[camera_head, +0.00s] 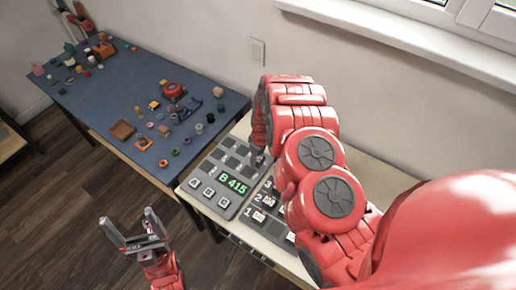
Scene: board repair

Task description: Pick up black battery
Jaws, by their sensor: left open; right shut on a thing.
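My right arm reaches over the grey board (221,202), which lies on the light table and has a green display reading "B 415". My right gripper (257,160) is at the board's upper right part, just above or touching it. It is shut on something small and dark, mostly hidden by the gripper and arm. I cannot clearly make out a black battery. My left gripper (132,228) is open and empty, above the floor to the left of the light table.
A second grey panel (252,226) with numbered slots lies right of the board, partly covered by my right arm. A blue table (100,105) at the back left holds several small parts, rings, a brown tray (122,130) and a red round thing (172,90). A wall and windowsill stand behind.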

